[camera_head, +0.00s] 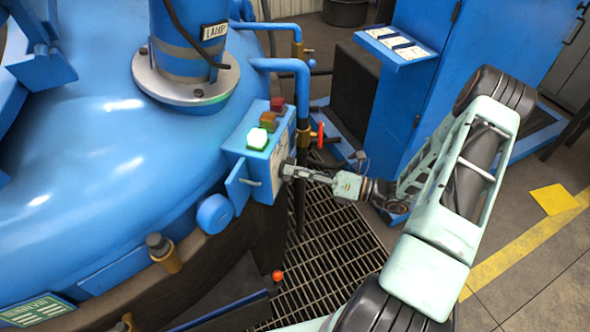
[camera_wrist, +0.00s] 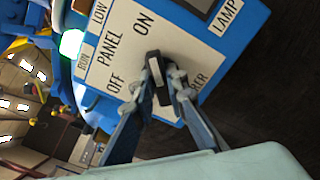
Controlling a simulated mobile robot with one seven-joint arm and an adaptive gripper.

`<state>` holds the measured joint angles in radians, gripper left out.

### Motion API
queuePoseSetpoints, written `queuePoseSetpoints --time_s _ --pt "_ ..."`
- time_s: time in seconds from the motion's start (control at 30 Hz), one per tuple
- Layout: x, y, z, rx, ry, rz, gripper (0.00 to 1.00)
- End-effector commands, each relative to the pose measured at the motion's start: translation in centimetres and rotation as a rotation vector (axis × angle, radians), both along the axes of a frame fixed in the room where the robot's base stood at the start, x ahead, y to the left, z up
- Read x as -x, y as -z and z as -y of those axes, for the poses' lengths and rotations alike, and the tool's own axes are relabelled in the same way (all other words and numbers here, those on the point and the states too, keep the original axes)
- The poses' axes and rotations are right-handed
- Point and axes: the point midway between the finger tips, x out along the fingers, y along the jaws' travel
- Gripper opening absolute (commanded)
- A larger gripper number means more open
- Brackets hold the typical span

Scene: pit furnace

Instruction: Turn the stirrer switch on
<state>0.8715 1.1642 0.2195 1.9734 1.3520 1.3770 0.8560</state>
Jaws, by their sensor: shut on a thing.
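The blue control box (camera_head: 239,149) is fixed to the side of the blue furnace. Its white labelled face (camera_wrist: 118,22) shows in the wrist view, turned sideways, with PANEL, OFF, ON and LAMP lettering. The stirrer switch (camera_wrist: 156,70) is a black knob with a pale stripe, beside a partly hidden label ending in RER. My gripper (camera_wrist: 160,86) is shut on this knob, one finger on each side. The knob lies near OFF and ON; I cannot tell which one it points to. In the head view my gripper (camera_head: 288,171) is at the box's right face and hides the knob.
A lit green button (camera_head: 257,138), an orange one and a red one sit on top of the box. A red-handled valve (camera_head: 320,135) and blue pipe (camera_head: 303,90) stand close behind my gripper. A blue cabinet (camera_head: 480,50) stands behind my arm. Floor grating (camera_head: 330,250) lies below.

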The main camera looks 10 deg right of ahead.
Motion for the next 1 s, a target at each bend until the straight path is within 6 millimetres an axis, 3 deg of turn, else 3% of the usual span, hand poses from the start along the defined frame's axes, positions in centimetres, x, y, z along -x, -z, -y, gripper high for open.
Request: queuePoseSetpoints --time_s 0.27,0.3,0.47,0.77,1.0 --pt "0.1 0.1 0.0 0.0 0.0 -0.005 0.0" --pt "0.1 0.1 0.0 0.0 0.0 -0.005 0.14" --pt "0.1 0.1 0.0 0.0 0.0 -0.003 0.3" --pt "0.1 0.0 0.2 0.0 0.001 -0.001 0.3" --pt "1.9 0.1 3.1 0.002 0.005 0.0 0.3"
